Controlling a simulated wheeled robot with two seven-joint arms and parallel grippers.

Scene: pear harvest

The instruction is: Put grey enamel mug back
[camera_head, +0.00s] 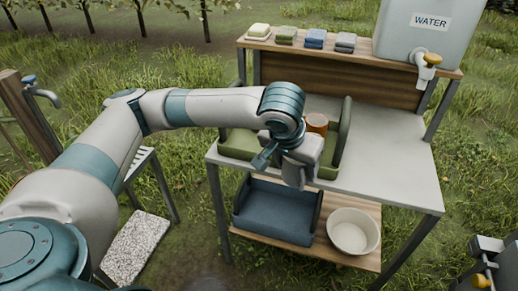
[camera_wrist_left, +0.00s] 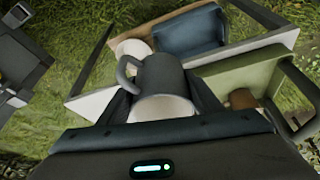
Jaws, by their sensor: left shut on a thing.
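My left gripper (camera_head: 283,165) is above the front of the washing table, in front of the green tray. In the left wrist view the same gripper (camera_wrist_left: 160,100) is shut on the grey enamel mug (camera_wrist_left: 160,72). The mug has a dark grey outside and a cream inside, with its mouth towards the wrist and its handle to the left. In the head view I cannot clearly tell the mug from the gripper. The green tray (camera_head: 237,146) stands on the table with an orange-brown mug (camera_head: 317,122) in it. My right gripper is not in view.
A dark blue bin (camera_head: 275,212) and a cream bowl (camera_head: 353,231) stand on the lower shelf. Several soaps and cloths (camera_head: 314,38) and a water container (camera_head: 430,35) stand on the upper shelf. The tabletop (camera_head: 390,155) right of the tray is clear.

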